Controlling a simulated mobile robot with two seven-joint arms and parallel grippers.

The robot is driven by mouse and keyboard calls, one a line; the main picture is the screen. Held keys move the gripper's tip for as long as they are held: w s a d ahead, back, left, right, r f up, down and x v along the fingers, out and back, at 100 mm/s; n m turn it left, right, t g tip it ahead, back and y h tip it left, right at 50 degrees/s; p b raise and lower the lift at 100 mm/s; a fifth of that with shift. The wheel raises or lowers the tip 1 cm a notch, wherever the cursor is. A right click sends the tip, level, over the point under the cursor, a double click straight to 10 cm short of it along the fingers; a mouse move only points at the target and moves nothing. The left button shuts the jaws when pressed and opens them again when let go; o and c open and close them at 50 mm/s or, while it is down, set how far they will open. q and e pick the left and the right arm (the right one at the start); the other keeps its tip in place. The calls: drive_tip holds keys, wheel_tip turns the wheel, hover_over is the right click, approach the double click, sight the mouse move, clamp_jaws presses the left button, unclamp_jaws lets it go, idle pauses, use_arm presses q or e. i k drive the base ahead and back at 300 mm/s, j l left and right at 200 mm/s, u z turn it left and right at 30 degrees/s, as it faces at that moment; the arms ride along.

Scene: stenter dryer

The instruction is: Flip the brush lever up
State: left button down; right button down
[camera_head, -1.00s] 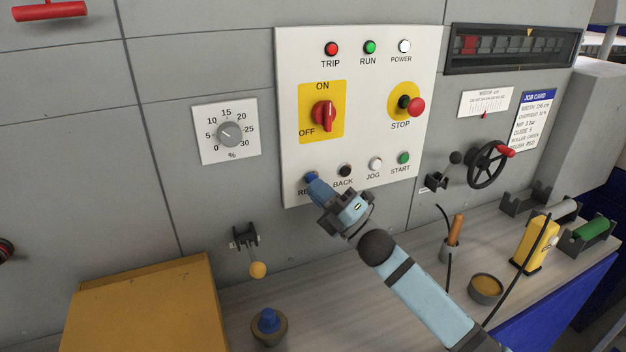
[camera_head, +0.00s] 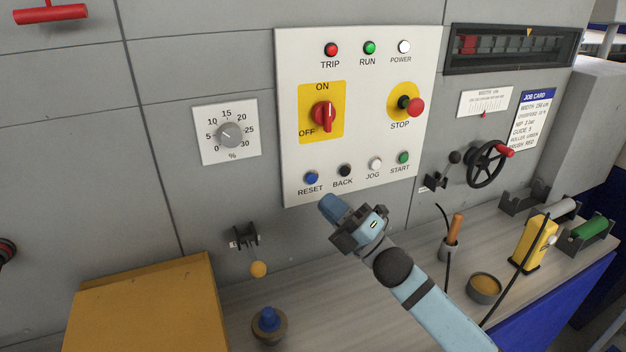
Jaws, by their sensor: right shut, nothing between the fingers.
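A small lever on a black bracket (camera_head: 244,236) is fixed to the grey wall below the panel. Its yellow ball knob (camera_head: 258,269) hangs down. A second lever with a black ball knob (camera_head: 455,157) points up and right, beside the handwheel. No readable label shows which of them is the brush lever. My right gripper (camera_head: 330,204) is shut and empty, just below the panel's lower edge, to the right of and higher in the picture than the yellow-knobbed lever. It appears apart from both levers. My left gripper is not in view.
The white control panel (camera_head: 376,138) carries lamps, a red rotary switch and buttons. A yellow box (camera_head: 145,305) stands at the lower left. A blue-topped knob (camera_head: 268,320) is on the shelf below the yellow-knobbed lever. A handwheel (camera_head: 486,165), a cup and a yellow tool are at the right.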

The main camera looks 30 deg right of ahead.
sight(257, 269)
drive_tip(key=k+l, duration=0.8)
drive_tip(key=k, duration=0.05)
